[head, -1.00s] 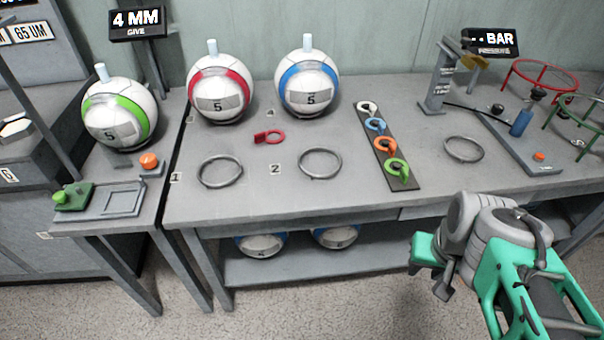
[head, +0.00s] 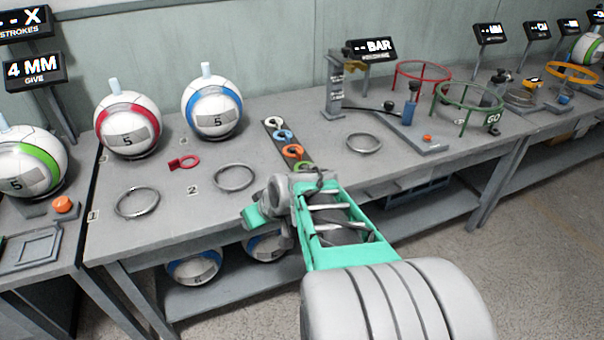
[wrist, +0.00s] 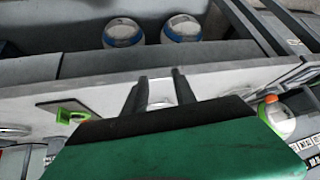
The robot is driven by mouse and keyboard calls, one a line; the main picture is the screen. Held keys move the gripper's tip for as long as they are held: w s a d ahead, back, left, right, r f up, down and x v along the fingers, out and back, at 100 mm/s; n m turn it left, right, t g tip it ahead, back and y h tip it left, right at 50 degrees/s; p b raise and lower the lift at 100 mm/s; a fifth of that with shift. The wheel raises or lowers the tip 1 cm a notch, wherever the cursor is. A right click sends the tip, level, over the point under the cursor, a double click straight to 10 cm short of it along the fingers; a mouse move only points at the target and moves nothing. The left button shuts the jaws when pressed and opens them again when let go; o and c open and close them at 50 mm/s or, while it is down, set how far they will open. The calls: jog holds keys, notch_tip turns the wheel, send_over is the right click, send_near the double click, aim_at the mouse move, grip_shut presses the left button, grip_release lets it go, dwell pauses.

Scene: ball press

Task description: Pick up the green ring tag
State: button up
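The green ring tag (head: 301,166) lies at the near end of a dark strip (head: 270,126) on the middle table. In the head view my arm hides part of it. In the wrist view the green tag (wrist: 72,115) shows left of my fingers, on the strip's dark end. White, blue (head: 284,136) and orange (head: 293,151) ring tags lie farther along the strip. My gripper (wrist: 161,74) has two dark fingers apart, with nothing held between them. It is at the table's front edge, apart from the green tag.
Metal rings (head: 234,177) and a red tag (head: 184,162) lie left of the strip, with balls (head: 212,108) behind. A third ring (head: 364,142) and a press with a blue cylinder (head: 410,113) are to the right. More balls (head: 193,267) rest on the lower shelf.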

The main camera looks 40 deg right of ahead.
jog(key=d+r+m+t+h, duration=0.1)
jog(key=d+m+t+h, duration=0.4)
jog(key=d, duration=1.6)
jog(key=w, duration=0.1)
jog(key=w+d+f+n+b, duration=0.1)
jog(key=w, duration=0.1)
jog(key=w+d+f+n, duration=0.1)
jog(key=w, duration=0.1)
jog(key=shift+f+t+y+b, duration=0.15)
jog(key=shift+t+y+b, duration=0.15)
jog(key=shift+t+y, duration=0.1)
jog(key=shift+w+d, duration=0.2)
jog(key=shift+w, duration=0.15)
jog(key=shift+c, duration=0.5)
grip_shut()
